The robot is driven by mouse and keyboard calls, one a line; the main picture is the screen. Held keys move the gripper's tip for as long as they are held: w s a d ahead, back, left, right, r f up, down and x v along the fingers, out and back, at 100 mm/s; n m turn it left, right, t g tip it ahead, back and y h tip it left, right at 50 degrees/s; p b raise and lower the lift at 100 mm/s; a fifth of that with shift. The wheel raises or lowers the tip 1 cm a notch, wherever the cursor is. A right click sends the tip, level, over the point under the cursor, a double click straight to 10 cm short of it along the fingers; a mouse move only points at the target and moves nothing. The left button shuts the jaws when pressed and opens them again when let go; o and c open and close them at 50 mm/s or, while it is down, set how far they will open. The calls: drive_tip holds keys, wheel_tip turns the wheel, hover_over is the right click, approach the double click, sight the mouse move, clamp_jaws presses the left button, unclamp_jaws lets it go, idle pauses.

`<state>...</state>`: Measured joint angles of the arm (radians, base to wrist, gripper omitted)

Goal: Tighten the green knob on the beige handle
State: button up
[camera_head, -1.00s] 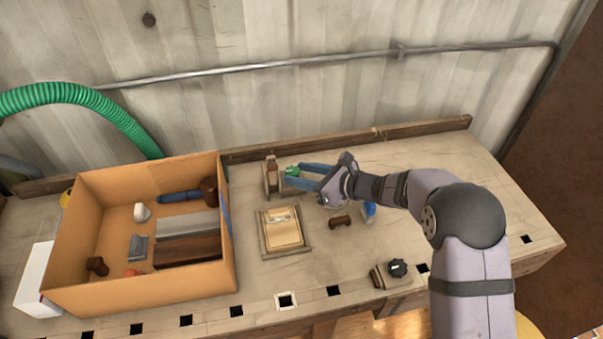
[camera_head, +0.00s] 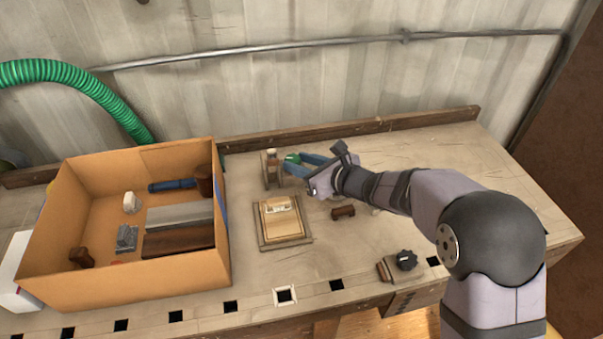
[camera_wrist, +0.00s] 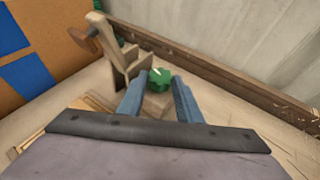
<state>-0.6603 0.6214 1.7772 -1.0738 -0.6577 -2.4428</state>
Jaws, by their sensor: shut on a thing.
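The green knob (camera_wrist: 160,79) sits between the tips of my gripper's blue fingers in the wrist view. My gripper (camera_wrist: 159,88) is shut on it. In the head view the knob (camera_head: 293,158) shows as a small green spot at the end of my gripper (camera_head: 296,164), near the back of the bench. The beige handle (camera_wrist: 128,60) stands upright beside the knob, to its left in the wrist view, with a brown round-headed piece on it. The same handle (camera_head: 271,168) shows in the head view left of my fingers. The knob's underside is hidden.
An open cardboard box (camera_head: 130,285) with a mallet and blocks stands at left. A wooden tray (camera_head: 262,236) lies in front of the handle. A brown piece (camera_head: 343,212) lies right of it. The back right bench is clear.

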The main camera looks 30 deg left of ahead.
drive_tip(key=shift+s+a+f+m+t+h+b, duration=0.1)
drive_tip(key=shift+s+a+m+t+h+b, duration=0.6)
drive_tip(key=shift+b, duration=3.05)
drive_tip(key=shift+w+d+f+m+t+h+b, duration=0.1)
drive_tip(key=shift+w+d+m+t+h+b, duration=0.2)
drive_tip(key=shift+m+t+b, duration=2.2)
drive_tip(key=n+g+b, duration=0.1)
drive_tip(key=n+b, duration=0.1)
drive_tip(key=b, duration=0.2)
drive_tip(key=shift+s+g+b, duration=0.15)
drive_tip(key=shift+g+b, duration=0.2)
drive_tip(key=shift+g, duration=0.05)
drive_tip(key=shift+r+m+t+h+b, duration=0.3)
drive_tip(key=shift+m+t+h+b, duration=0.15)
drive_tip(key=shift+b, duration=0.9)
drive_tip(key=o, duration=0.8)
drive_tip(key=shift+s, duration=0.1)
drive_tip(key=shift+d, duration=0.1)
drive_tip(key=shift+p+v, duration=0.55)
drive_tip(key=shift+v, duration=3.05)
